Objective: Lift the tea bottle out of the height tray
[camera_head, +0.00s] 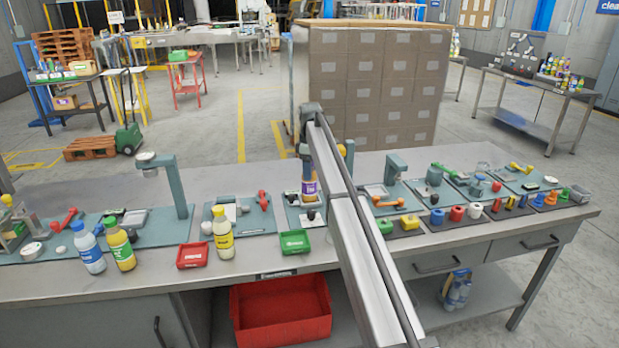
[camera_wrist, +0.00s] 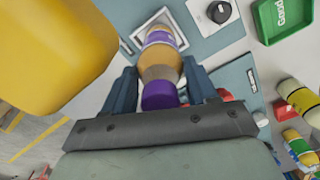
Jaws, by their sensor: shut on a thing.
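The tea bottle (camera_head: 309,187) has an amber body, a purple-and-white label and a purple cap. In the wrist view, the bottle (camera_wrist: 160,50) stands between the two fingers of my gripper (camera_wrist: 161,80), which is shut on its upper part. In the head view, my gripper (camera_head: 307,152) is above the bottle and hides its top. The height tray, a small white-rimmed square tray (camera_wrist: 137,38), lies at the bottle's base. The bottle covers part of it, and I cannot tell whether the base touches the tray.
A black knob (camera_wrist: 219,12) sits beside the tray. A green bin (camera_head: 294,242), a red bin (camera_head: 192,256) and a yellow bottle (camera_head: 222,234) stand near the front edge. A large yellow shape (camera_wrist: 60,45) is close on the left of the wrist view.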

